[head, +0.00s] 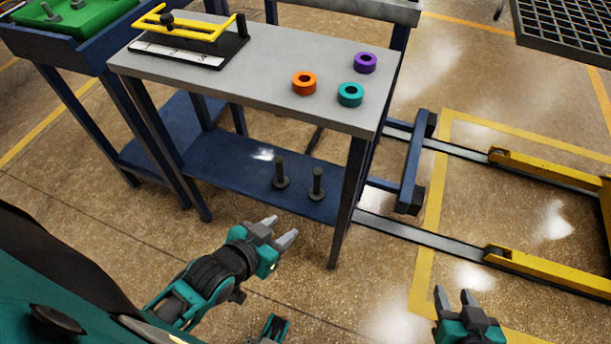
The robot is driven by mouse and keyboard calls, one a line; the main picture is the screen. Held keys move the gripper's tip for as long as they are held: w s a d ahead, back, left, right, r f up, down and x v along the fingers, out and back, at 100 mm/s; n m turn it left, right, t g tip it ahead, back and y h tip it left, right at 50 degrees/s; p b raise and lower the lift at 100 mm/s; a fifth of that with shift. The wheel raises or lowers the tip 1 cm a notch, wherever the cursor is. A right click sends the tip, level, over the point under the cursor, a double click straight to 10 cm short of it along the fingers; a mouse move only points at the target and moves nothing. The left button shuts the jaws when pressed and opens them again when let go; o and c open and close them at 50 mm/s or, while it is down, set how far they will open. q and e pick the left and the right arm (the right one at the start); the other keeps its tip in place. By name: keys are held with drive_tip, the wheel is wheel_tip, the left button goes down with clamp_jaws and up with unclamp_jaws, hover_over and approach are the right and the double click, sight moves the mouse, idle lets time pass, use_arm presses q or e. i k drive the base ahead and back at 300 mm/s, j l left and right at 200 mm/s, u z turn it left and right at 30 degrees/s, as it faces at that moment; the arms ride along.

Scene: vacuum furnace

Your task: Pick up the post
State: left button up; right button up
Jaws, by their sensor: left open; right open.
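Two dark posts with round bases stand upright on the blue lower shelf (225,168) of the workbench, the left post (280,172) and the right post (317,184). Two more grey posts appear in the green tray at the top left, one of them a post (50,14) near the tray's front. My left gripper (283,229) is open and empty, in front of and below the shelf's front edge, apart from the posts. My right gripper (454,296) is open and empty at the lower right, above the floor, far from the posts.
Orange (304,88), teal (345,101) and purple (361,69) rings lie on the grey benchtop (240,90). A yellow-handled fixture (190,28) stands at its left. A green tray (95,17) sits top left. Bench legs flank the shelf. Yellow floor rails (550,170) run at right.

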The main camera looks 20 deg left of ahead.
sight(316, 193)
drive_tip(key=i+j, duration=0.1)
drive_tip(key=j, duration=0.3)
drive_tip(key=i+j, duration=0.1)
drive_tip(key=j, duration=0.35)
drive_tip(key=i+j, duration=0.1)
drive_tip(key=j, duration=0.3)
drive_tip(key=i+j, duration=0.1)
drive_tip(key=j, duration=0.35)
